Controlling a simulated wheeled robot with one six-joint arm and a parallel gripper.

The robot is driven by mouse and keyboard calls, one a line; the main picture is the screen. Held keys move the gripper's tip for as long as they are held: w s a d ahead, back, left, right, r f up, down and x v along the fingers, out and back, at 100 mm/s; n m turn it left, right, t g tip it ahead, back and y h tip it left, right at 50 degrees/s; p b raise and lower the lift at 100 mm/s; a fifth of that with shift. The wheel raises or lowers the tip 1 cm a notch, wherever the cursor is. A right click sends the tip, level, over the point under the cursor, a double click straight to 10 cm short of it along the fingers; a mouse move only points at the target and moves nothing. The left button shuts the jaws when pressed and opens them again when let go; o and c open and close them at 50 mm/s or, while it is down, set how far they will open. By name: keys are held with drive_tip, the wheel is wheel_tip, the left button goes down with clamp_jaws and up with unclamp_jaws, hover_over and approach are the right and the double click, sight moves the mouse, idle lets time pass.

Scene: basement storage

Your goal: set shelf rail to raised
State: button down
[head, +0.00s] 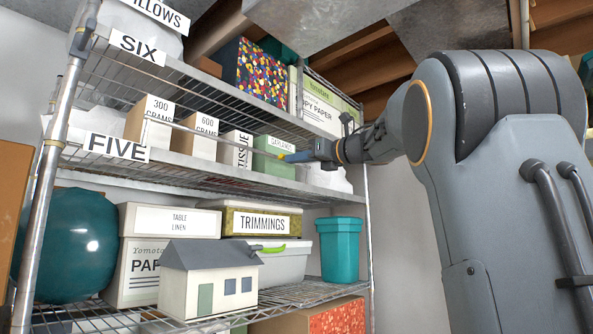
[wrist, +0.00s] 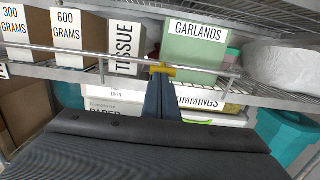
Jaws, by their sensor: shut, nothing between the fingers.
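The shelf rail (head: 186,127) is a thin metal bar along the front of the shelf marked FIVE, crossing in front of the boxes above the shelf edge. In the wrist view the rail (wrist: 60,50) runs across the fronts of the grams, TISSUE and GARLANDS boxes. My gripper (head: 284,156) is shut and empty at the right part of the rail. In the wrist view its yellow tip (wrist: 162,70) overlaps the bar in front of the GARLANDS box. I cannot tell whether it touches the bar or sits under it.
The green GARLANDS box (head: 273,148) and white TISSUE box (head: 235,149) stand close behind the rail. A white roll (wrist: 283,68) lies to the right. Below are a TRIMMINGS box (head: 262,222), a teal bin (head: 340,250) and a model house (head: 208,280).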

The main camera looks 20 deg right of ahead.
drive_tip(key=shift+w+a+r, duration=0.1)
drive_tip(key=shift+w+r, duration=0.05)
drive_tip(key=shift+r, duration=0.45)
drive_tip(key=shift+w+a+r, duration=0.15)
drive_tip(key=shift+r, duration=0.5)
drive_tip(key=shift+w+a+r, duration=0.1)
drive_tip(key=shift+w+r, duration=0.05)
drive_tip(key=shift+r, duration=0.45)
drive_tip(key=b+v, duration=0.3)
drive_tip(key=v, duration=0.3)
drive_tip(key=shift+s+f, duration=0.35)
